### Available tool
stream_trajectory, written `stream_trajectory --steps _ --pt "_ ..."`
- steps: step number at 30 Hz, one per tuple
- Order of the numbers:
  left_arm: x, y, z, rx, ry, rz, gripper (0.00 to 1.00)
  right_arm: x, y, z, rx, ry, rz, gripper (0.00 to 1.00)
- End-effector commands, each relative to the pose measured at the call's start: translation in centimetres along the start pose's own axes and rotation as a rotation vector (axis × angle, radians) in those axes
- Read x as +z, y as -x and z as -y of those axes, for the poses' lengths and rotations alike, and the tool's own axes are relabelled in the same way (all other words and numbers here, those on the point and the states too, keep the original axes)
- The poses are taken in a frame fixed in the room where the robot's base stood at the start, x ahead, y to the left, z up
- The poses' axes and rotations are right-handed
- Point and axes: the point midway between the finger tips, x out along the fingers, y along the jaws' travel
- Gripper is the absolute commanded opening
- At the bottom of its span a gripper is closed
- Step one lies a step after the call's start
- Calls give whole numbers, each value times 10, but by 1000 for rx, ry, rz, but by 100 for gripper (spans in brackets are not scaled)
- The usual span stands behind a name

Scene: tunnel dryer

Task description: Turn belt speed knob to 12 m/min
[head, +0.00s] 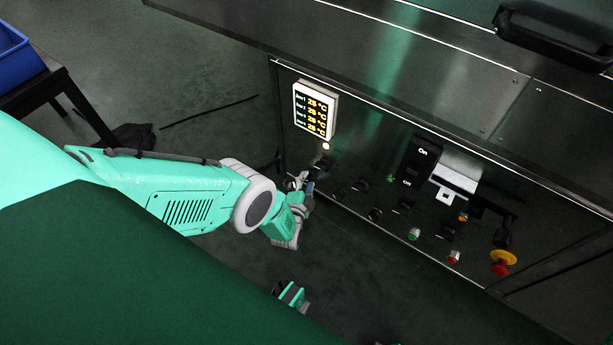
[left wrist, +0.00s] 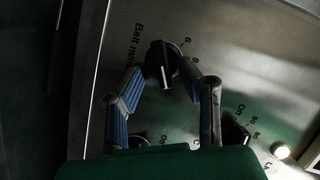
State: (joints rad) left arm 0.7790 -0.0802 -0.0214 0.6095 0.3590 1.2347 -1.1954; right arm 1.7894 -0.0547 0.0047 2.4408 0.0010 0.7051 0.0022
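The belt speed knob (left wrist: 160,60) is a round black knob on the steel panel, beside the lettering "Belt m/min" in the left wrist view. Scale numbers 6 and 8 show to its right; the pointer's exact setting is too dark to read. My left gripper (left wrist: 163,70) has its two blue-padded fingers spread, one on each side of the knob. I cannot tell whether either pad touches it. In the head view my left gripper (head: 307,184) is at the left end of the control panel, and the knob is hidden or too dark there.
A lit temperature display (head: 316,110) sits above the left gripper. Further right are several dark knobs, an on/off switch (head: 421,160), a green button (head: 414,234), a red button (head: 454,257) and a red-yellow emergency stop (head: 503,258). A blue bin (head: 15,55) stands far left.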

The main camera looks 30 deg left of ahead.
Motion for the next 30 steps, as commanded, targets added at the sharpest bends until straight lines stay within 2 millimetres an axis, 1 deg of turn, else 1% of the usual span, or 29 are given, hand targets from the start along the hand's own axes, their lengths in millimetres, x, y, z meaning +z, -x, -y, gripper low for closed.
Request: stream_trajectory --steps 5,8,13,15,21,25,30 --pt "1 1 1 -2 0 1 32 1 1 0 0 0 -2 40" --pt "1 6 1 -1 1 2 32 1 1 0 0 0 -2 40" --pt "0 24 1 0 -1 2 32 1 1 0 0 0 -2 40" --pt "0 36 -1 2 0 2 32 1 1 0 0 0 -2 40" --pt "0 63 -2 2 -1 0 32 1 1 0 0 0 -2 40" --pt "0 72 -2 1 0 0 32 1 1 0 0 0 -2 40" --pt "0 75 -1 0 0 0 32 1 1 0 0 0 -2 40"
